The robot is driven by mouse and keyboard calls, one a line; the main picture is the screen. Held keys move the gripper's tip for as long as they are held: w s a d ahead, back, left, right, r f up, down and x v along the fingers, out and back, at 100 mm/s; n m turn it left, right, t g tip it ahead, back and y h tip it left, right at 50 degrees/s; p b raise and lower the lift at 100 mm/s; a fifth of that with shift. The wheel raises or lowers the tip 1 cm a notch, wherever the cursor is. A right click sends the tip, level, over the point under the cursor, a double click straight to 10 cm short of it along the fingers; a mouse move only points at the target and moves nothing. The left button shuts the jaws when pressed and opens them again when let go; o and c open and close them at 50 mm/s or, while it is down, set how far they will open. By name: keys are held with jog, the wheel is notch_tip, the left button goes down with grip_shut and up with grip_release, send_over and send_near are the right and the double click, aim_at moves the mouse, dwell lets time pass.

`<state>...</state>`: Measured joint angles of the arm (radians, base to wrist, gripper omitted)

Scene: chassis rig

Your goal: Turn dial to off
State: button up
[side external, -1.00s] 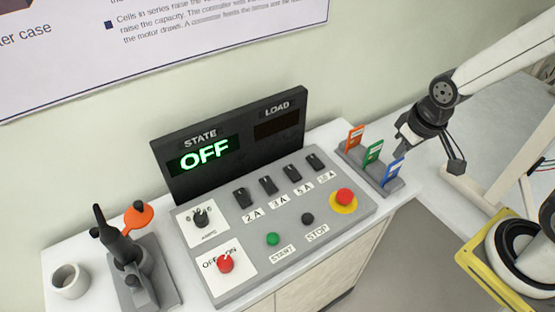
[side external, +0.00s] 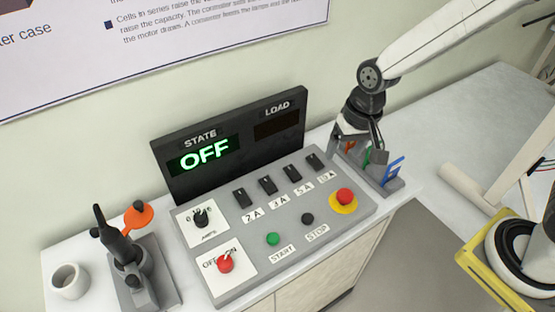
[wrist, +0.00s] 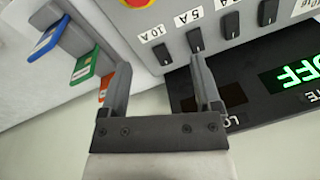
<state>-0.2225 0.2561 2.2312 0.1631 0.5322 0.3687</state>
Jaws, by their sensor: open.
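The red dial (side external: 225,263) sits on a white plate marked OFF and ON at the front left of the grey control panel (side external: 240,290). Its pale pointer appears to lean up and right, though it is small. The state display (side external: 205,153) shows OFF in green, and part of it is in the wrist view (wrist: 295,75). My gripper (side external: 360,150) is open over the tag rack at the panel's right end, far from the red dial. In the wrist view my gripper (wrist: 160,68) has its fingers apart with nothing held. The red dial is outside the wrist view.
A black AMPS dial (side external: 202,217) sits behind the red one. Several black switches, a green START button (side external: 273,239), a black STOP button (side external: 307,218) and a red stop knob (side external: 345,196) fill the panel. A blue tag (side external: 395,169) stands right; a cup (side external: 69,281) stands left.

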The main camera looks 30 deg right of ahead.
jog(key=w+a+f+m+g+y, duration=0.1)
jog(key=w+a+f+m+g, duration=0.15)
jog(key=a, duration=1.15)
jog(key=m+g+y, duration=0.1)
jog(key=m+g, duration=0.1)
jog(key=m, duration=0.1)
send_near(224, 261)
jog(key=f, duration=0.1)
jog(key=shift+s+a+f, duration=0.2)
jog(key=shift+s+f, duration=0.05)
jog(key=shift+s, duration=0.05)
jog(key=shift+f, duration=0.1)
jog(key=shift+x, duration=3.75)
grip_shut()
